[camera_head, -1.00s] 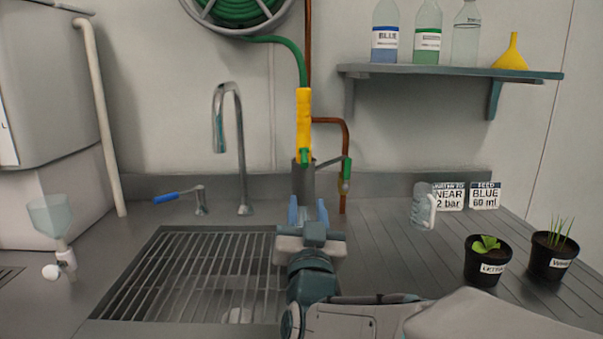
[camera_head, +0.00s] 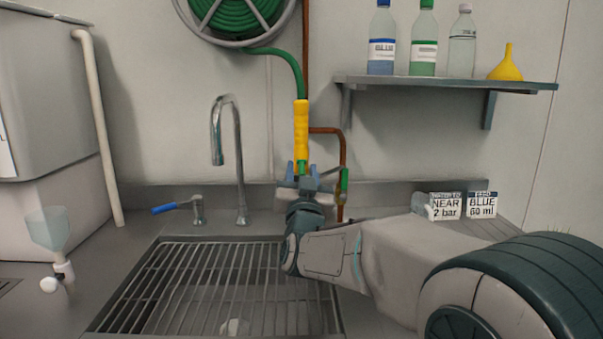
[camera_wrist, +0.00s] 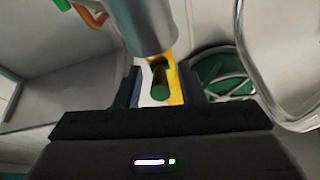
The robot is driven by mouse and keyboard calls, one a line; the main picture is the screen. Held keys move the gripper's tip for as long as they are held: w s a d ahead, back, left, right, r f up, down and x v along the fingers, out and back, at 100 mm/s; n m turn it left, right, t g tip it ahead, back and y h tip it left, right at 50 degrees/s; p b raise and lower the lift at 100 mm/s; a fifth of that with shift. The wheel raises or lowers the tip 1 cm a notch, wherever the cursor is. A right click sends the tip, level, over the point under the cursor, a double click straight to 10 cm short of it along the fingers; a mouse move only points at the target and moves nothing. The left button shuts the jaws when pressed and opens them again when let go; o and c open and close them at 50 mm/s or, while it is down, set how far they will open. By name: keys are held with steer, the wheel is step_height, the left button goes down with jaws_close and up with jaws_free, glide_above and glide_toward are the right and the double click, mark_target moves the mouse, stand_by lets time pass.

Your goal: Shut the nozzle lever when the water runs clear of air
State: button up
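The yellow nozzle wand (camera_head: 301,130) hangs upright from the green hose in front of the back wall. A short green part (camera_head: 301,167) shows at its lower end, just above my gripper. My gripper (camera_head: 302,172) is open, its two fingers spread on either side of the wand's lower end. In the wrist view, a grey metal cylinder (camera_wrist: 142,22) crosses above the fingers. A green rod end (camera_wrist: 160,80) and the yellow wand (camera_wrist: 174,88) show between them. I cannot tell whether a finger touches anything. No water stream is visible, and I cannot single out the nozzle lever.
A copper pipe with a green-handled valve (camera_head: 343,185) is close to the right. The sink grate (camera_head: 200,290) lies below, with a tap (camera_head: 238,160) and a blue-handled lever (camera_head: 175,207) to the left. Bottles stand on the shelf (camera_head: 440,83).

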jaws_close()
